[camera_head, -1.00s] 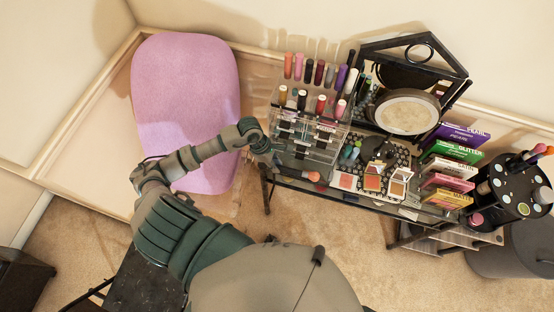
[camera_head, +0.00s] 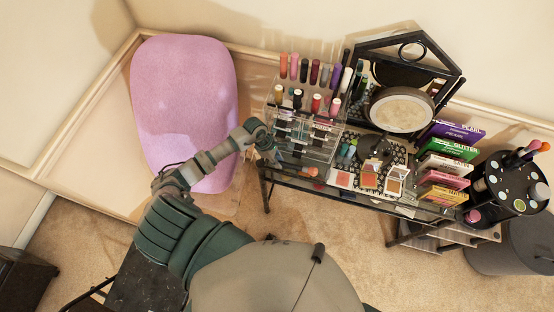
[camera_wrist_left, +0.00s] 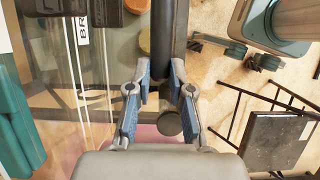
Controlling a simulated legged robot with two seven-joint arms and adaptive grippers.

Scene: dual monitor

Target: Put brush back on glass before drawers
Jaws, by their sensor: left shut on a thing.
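My left gripper (camera_head: 272,158) is at the front left corner of the glass tabletop (camera_head: 282,178), close in front of the clear drawers (camera_head: 302,140). In the left wrist view my left gripper (camera_wrist_left: 168,95) has its blue-padded fingers shut on the dark, round handle of the brush (camera_wrist_left: 168,40). In the head view an orange tip (camera_head: 310,171), which looks like the brush's bristles, shows just right of the gripper, at the drawers' front. The handle is mostly hidden there. I cannot tell if the brush touches the glass. My right gripper is not in view.
Lipsticks (camera_head: 305,72) stand on the drawers. Open compacts (camera_head: 369,177) lie right of the orange tip. A mirror (camera_head: 403,110), upright palettes (camera_head: 447,165) and a black brush holder (camera_head: 510,185) stand farther right. A pink chair (camera_head: 185,105) is at the left.

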